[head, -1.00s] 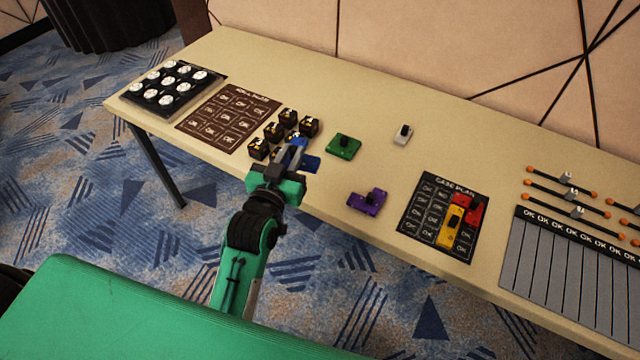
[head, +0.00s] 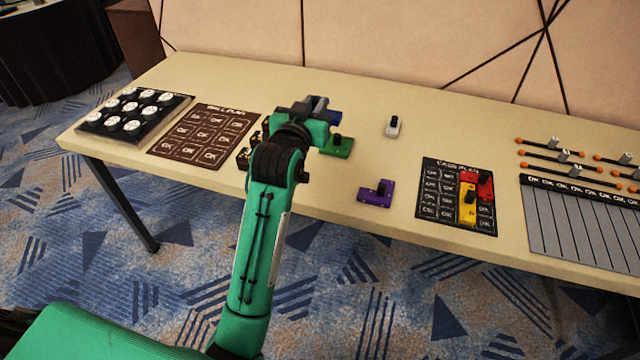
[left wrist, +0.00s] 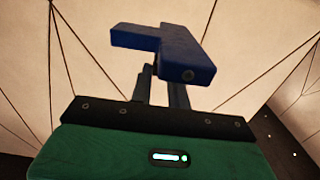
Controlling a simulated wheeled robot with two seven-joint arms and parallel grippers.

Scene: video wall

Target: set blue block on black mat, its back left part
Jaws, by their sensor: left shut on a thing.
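My left gripper (head: 318,104) is over the middle of the table and shut on the blue block (head: 334,117). The block is partly hidden behind the gripper in the head view. In the left wrist view the blue block (left wrist: 180,50) shows as an angular, stepped piece between the fingers, with the pale wall behind it. The black mat (head: 428,207), marked with a grid of "OK" cells, lies to the right on the table. A yellow block (head: 467,205) and a red block (head: 484,188) are on its right part. Its back left part is bare. My right gripper is not in view.
A brown mat (head: 190,152), a tray of white round pieces (head: 103,137) and dark cubes (head: 243,157) are left. A grey striped board (head: 590,225) is right.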

